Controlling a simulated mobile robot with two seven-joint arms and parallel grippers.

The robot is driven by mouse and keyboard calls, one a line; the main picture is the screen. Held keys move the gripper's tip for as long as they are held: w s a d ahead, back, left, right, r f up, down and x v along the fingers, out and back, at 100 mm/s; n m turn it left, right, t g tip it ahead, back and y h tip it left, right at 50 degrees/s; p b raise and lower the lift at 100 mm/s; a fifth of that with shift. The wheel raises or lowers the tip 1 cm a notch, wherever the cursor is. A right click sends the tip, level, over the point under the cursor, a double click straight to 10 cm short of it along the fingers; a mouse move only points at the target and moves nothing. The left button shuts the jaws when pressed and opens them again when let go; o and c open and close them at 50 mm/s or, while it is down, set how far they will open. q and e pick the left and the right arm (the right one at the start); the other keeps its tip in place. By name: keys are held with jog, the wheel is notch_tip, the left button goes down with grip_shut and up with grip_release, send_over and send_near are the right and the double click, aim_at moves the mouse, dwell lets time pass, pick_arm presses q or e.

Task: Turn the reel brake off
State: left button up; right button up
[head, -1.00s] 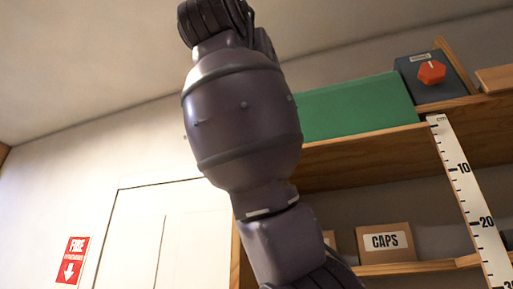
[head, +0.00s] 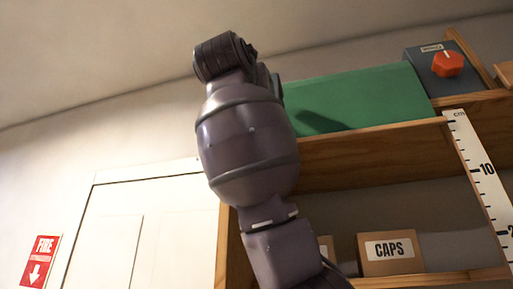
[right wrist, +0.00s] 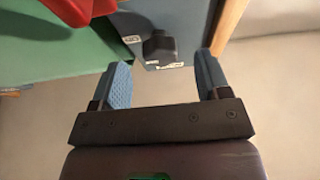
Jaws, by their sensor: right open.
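A blue-grey box (head: 425,70) with an orange-red knob (head: 448,64) and a small label (head: 432,48) sits on top of the shelf unit at the upper right of the head view. The label is too small to read. In the right wrist view, a blue-grey box face (right wrist: 185,18) carries a black knob (right wrist: 158,46) with small white labels beside and below it. I cannot tell if a reel brake is marked there. My right gripper (right wrist: 162,64) is open and empty, its two blue fingers apart, with the knob beyond the gap between them. My left gripper is out of view.
A long green box (head: 355,98) lies left of the blue-grey box. A red object (right wrist: 65,8) shows at the wrist view's upper left.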

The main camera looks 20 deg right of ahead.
jog(key=x, duration=0.2)
jog(key=shift+w+d+r+p, duration=0.2)
jog(key=shift+w+d+p, duration=0.1)
jog(key=shift+p, duration=0.1)
jog(key=shift+a, duration=0.1)
jog(key=shift+c, duration=0.7)
jog(key=c, duration=0.8)
